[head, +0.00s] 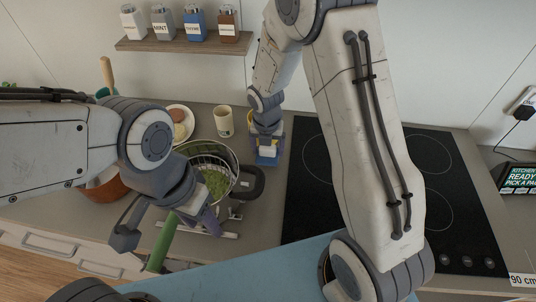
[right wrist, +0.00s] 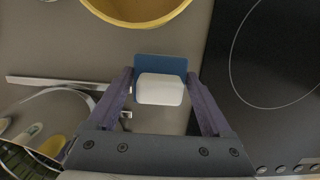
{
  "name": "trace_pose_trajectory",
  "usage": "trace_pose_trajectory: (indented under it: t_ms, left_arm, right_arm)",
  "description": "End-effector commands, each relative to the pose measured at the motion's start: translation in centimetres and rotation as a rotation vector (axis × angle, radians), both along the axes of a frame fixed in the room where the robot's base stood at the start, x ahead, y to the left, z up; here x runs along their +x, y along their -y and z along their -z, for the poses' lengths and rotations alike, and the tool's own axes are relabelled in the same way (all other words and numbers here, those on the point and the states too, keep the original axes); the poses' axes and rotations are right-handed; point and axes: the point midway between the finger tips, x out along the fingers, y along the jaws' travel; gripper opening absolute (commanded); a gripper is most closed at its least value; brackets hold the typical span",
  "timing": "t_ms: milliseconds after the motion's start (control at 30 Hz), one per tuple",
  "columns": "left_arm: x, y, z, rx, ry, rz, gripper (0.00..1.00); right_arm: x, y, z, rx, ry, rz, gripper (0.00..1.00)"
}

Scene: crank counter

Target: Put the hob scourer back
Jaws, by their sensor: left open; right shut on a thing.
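The hob scourer looks like a white block on a blue pad (right wrist: 160,64) in the right wrist view, between the two fingers. In the head view its blue part (head: 267,157) shows below my right gripper (head: 267,143), left of the black hob (head: 318,185). My right gripper, also in the right wrist view (right wrist: 161,88), is shut on the scourer. Whether the scourer touches the counter I cannot tell. My left gripper (head: 165,230) is open at the front left. A green handle-like thing (head: 163,243) shows between its fingers; I see no grip on it.
A yellow round container (right wrist: 140,20) lies just beyond the scourer. A wire basket with green contents (head: 217,183) and a dark handle (head: 246,184) stand to the left. A cup (head: 224,122) and plate (head: 181,123) are behind. Spice jars line a shelf (head: 180,44).

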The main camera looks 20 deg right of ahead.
Motion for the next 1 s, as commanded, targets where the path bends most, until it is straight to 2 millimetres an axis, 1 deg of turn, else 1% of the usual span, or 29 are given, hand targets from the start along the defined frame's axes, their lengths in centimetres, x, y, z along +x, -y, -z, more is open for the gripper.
trace_pose_trajectory:
  t_ms: [33, 100, 200, 500, 633, 667, 700, 900, 1000]
  left_arm:
    - [0.0, 0.0, 0.0, 0.000, 0.000, 0.000, 0.50]
    - [0.0, 0.0, 0.1, 0.000, 0.000, 0.000, 0.50]
    - [0.0, 0.0, 0.2, 0.000, 0.000, 0.000, 0.50]
    - [0.0, 0.0, 0.2, 0.000, 0.000, 0.000, 0.50]
    - [0.0, 0.0, 0.3, 0.000, 0.000, 0.000, 0.50]
    - [0.0, 0.0, 0.3, 0.000, 0.000, 0.000, 0.50]
    - [0.0, 0.0, 0.3, 0.000, 0.000, 0.000, 0.50]
    - [0.0, 0.0, 0.2, 0.000, 0.000, 0.000, 0.50]
    - [0.0, 0.0, 0.0, 0.000, 0.000, 0.000, 0.50]
  right_arm:
    - [-0.1, 0.0, 1.0, 0.000, -0.005, -0.001, 0.03]
    - [-0.1, 0.0, 2.1, 0.000, -0.005, -0.001, 0.03]
    - [-0.1, 0.0, 3.1, 0.000, -0.002, -0.001, 0.03]
    - [0.0, 0.0, 3.4, 0.001, 0.000, 0.001, 0.03]
    - [-0.1, 0.0, 3.7, 0.000, -0.001, 0.000, 0.03]
    - [0.0, 0.1, 3.6, 0.000, 0.000, 0.000, 0.95]
    - [0.0, 0.1, 3.6, 0.001, 0.000, 0.000, 1.00]
    - [0.0, 0.0, 3.6, 0.001, 0.000, 0.001, 1.00]
    - [0.0, 0.0, 3.1, 0.001, 0.000, 0.001, 1.00]
